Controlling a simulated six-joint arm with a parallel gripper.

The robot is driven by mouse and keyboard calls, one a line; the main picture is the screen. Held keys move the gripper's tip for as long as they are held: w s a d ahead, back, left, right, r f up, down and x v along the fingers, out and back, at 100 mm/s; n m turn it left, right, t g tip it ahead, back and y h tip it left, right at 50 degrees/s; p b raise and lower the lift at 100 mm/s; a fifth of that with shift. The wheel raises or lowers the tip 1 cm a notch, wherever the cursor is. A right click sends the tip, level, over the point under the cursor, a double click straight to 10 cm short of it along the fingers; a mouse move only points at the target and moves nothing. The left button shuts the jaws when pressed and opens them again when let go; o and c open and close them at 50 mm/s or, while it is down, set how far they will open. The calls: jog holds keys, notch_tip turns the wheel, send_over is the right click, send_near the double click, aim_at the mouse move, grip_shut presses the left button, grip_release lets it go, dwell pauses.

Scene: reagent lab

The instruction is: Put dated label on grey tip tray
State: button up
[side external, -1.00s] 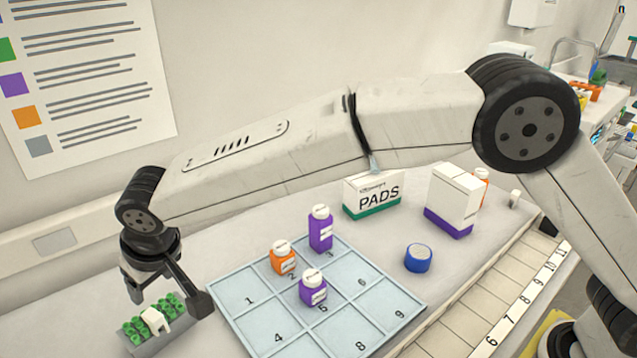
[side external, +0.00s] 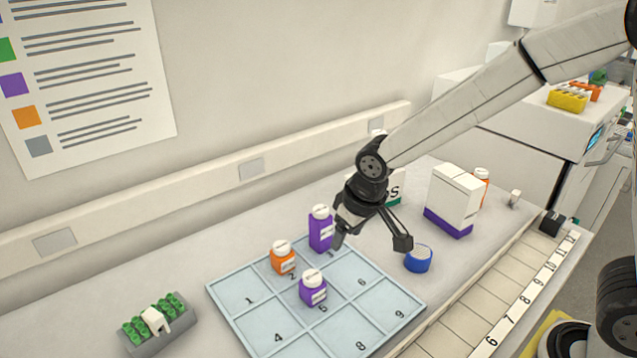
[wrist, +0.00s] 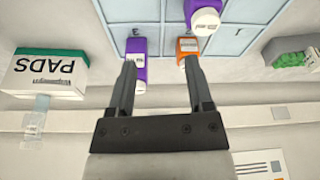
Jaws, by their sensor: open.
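A grey tray (side external: 165,337) with several green pieces sits on the bench at the far left, and it shows at the right of the wrist view (wrist: 276,52). A small white folded piece (side external: 155,321) rests on top of this tray; no date on it is legible. My gripper (side external: 371,241) is open and empty, well to the right of the tray, above the bench near the back right of the numbered grid. In the wrist view my gripper's fingers (wrist: 161,75) are apart with nothing between them. A translucent strip (wrist: 34,112) hangs at the PADS box; its marking is unreadable.
A purple bottle (side external: 321,230), an orange bottle (side external: 282,258) and another purple bottle (side external: 313,289) stand on the numbered grid (side external: 275,338). A PADS box (wrist: 45,72) is partly behind my gripper. A blue-sided round item (side external: 418,260) and white-purple box (side external: 452,200) stand right.

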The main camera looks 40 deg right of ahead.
jog(key=s+d+f+m, duration=0.1)
jog(key=s+d+f, duration=0.2)
jog(key=s+d, duration=0.6)
jog(key=shift+s+d+m+g, duration=0.3)
jog(key=shift+s, duration=0.95)
jog(key=shift+o, duration=0.5)
